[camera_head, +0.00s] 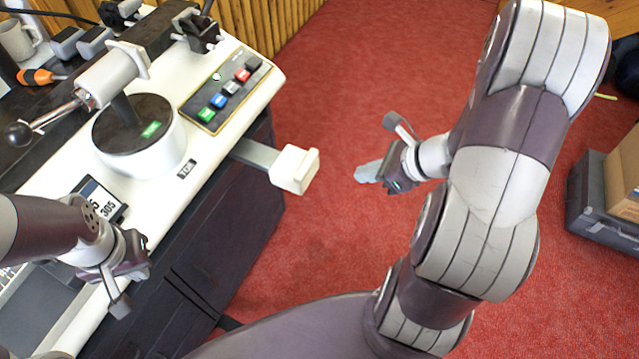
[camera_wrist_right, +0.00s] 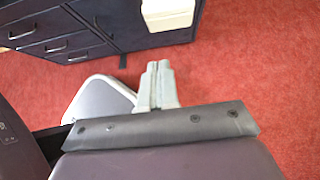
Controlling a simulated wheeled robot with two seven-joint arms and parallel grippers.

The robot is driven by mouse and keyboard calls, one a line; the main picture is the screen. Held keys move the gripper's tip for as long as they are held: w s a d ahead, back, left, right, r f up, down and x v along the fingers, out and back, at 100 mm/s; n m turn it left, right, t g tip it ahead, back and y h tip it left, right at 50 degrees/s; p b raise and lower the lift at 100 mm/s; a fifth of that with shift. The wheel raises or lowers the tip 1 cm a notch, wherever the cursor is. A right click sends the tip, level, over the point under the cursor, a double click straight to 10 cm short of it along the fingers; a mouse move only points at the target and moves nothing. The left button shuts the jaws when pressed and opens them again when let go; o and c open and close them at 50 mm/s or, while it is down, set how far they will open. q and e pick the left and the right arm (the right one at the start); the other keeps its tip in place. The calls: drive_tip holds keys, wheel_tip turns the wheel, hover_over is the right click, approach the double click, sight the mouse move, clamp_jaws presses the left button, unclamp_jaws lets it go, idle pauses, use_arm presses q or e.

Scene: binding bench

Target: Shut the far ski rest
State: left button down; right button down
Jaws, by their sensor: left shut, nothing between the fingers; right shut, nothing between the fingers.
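The ski rest in view is a white padded block (camera_head: 294,170) on a grey arm that sticks out from the front of the bench (camera_head: 225,100). It also shows at the top of the right wrist view (camera_wrist_right: 167,13). My right gripper (camera_head: 367,173) is to the right of the block, apart from it, over the red floor. Its fingers are together and empty, pointing toward the block in the wrist view (camera_wrist_right: 158,84). My left gripper (camera_head: 140,262) is over the near front edge of the bench, shut, its fingertips hard to make out.
On the bench are a round grey-white pedestal (camera_head: 140,140) with a clamp and lever, a button panel (camera_head: 226,90), a display (camera_head: 98,200) and an orange-handled tool (camera_head: 36,77). Dark drawers (camera_head: 215,240) are below. A cardboard box (camera_head: 622,175) stands at right. The red floor between is clear.

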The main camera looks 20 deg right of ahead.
drive_tip(key=b+x, duration=0.1)
drive_tip(key=x, duration=0.3)
drive_tip(key=w+r+b+x, duration=0.1)
drive_tip(key=x, duration=0.3)
drive_tip(key=a+r+b+x, duration=0.1)
drive_tip(key=x, duration=0.3)
drive_tip(key=shift+w, duration=0.35)
drive_tip(key=shift+w+a, duration=0.2)
drive_tip(key=shift+b, duration=0.3)
hover_over(263, 162)
drive_tip(key=shift+s+d+b, duration=0.3)
drive_tip(key=shift+s+b, duration=0.05)
drive_tip(key=shift+s, duration=0.1)
drive_tip(key=shift+w+a, duration=0.35)
drive_tip(key=shift+w, duration=0.05)
drive_tip(key=shift+r, duration=0.1)
drive_tip(key=shift+d, duration=0.1)
